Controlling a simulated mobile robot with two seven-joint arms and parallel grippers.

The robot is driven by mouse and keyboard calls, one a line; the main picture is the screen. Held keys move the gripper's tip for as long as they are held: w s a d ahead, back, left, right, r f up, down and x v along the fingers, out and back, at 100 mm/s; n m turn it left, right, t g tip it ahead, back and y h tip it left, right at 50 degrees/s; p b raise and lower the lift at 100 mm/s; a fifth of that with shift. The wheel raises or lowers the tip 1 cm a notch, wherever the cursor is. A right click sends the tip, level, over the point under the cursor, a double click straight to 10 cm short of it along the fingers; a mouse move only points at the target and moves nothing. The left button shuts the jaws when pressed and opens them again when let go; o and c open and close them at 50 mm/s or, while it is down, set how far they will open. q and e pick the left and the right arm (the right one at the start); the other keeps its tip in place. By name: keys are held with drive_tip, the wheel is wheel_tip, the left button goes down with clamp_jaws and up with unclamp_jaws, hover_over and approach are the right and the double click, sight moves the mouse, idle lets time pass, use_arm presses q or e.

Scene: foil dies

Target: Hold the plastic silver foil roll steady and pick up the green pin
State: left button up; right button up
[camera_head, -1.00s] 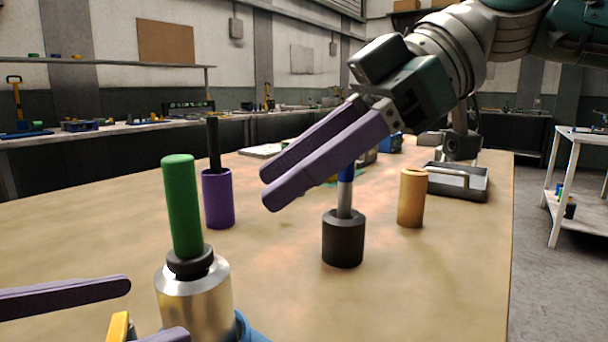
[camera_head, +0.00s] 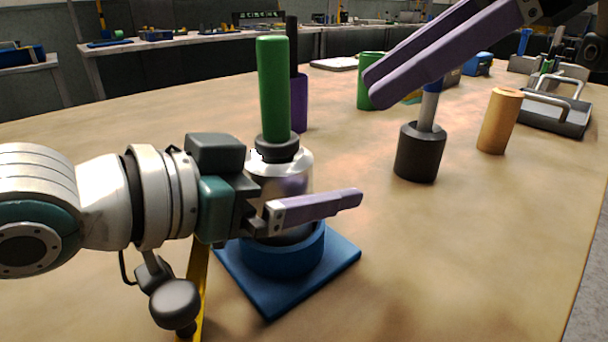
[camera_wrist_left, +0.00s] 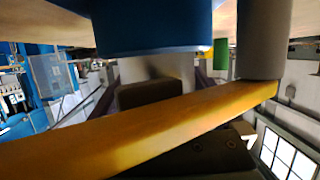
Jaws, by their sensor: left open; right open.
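The silver foil roll (camera_head: 298,164) stands upright in a round blue holder (camera_head: 285,262) on a square blue base. The green pin (camera_head: 274,90) stands upright on top of the roll, with a black collar at its foot. My left gripper (camera_head: 315,205) is open at the roll's height. One purple finger passes in front of the roll; the other is hidden, and contact cannot be told. In the left wrist view, a blue round part (camera_wrist_left: 150,30) fills the top. My right gripper (camera_head: 378,88) is open and empty, up and to the right of the pin.
A black cylinder (camera_head: 419,155) with a grey and blue rod stands below my right gripper. An orange cylinder (camera_head: 499,122), a green cylinder (camera_head: 368,80) and a purple cylinder (camera_head: 300,100) stand nearby. A yellow bar (camera_wrist_left: 150,130) crosses the left wrist view. The front right tabletop is clear.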

use_arm(q)
drive_tip(key=shift+c, duration=0.2)
drive_tip(key=c, duration=1.5)
